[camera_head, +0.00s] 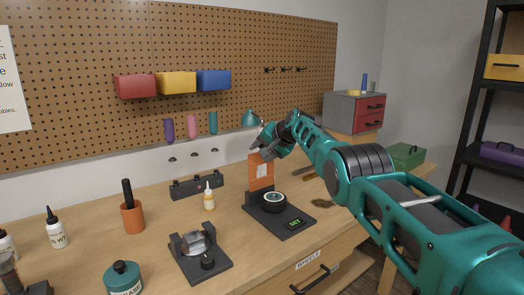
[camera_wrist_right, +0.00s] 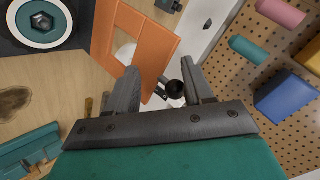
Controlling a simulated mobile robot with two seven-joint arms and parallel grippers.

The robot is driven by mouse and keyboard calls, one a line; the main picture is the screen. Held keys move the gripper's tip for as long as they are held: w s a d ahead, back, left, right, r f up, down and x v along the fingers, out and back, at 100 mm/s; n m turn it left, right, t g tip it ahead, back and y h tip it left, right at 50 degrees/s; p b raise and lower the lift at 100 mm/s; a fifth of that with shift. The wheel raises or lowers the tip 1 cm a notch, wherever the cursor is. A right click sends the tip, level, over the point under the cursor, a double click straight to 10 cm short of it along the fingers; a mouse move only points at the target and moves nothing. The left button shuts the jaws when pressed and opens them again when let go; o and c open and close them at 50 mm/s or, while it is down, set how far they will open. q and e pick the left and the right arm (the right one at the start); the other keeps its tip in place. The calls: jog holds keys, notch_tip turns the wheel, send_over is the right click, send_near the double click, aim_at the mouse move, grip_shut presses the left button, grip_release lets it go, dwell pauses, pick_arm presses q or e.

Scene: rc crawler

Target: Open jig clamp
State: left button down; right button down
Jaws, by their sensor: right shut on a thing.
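The wheel also shows at the upper left of the right wrist view (camera_wrist_right: 42,22). An upright orange plate (camera_head: 261,174) rises at the back of this jig. My right gripper (camera_head: 263,150) is at the plate's top, its fingers (camera_wrist_right: 162,80) shut on the orange plate's (camera_wrist_right: 128,28) edge. A black ball-ended part (camera_wrist_right: 177,89) shows between the fingers; I cannot tell whether they touch it. My left gripper is out of view.
A second dark fixture with a knob (camera_head: 207,262) stands front left. A dropper bottle (camera_head: 209,197), an orange cup (camera_head: 132,217) and a teal jar (camera_head: 123,280) stand nearby. A pegboard (camera_head: 110,60) backs the bench. My right arm covers the right side.

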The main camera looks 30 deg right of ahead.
jog(key=shift+s+d, duration=0.1)
jog(key=shift+d, duration=0.4)
jog(key=c, duration=0.9)
grip_release()
jog(key=shift+c, duration=0.2)
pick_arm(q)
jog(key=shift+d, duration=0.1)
pick_arm(e)
jog(key=shift+d+f, duration=0.1)
jog(key=shift+f, duration=0.05)
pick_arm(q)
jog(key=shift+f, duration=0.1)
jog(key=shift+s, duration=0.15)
pick_arm(e)
jog(key=shift+s, duration=0.1)
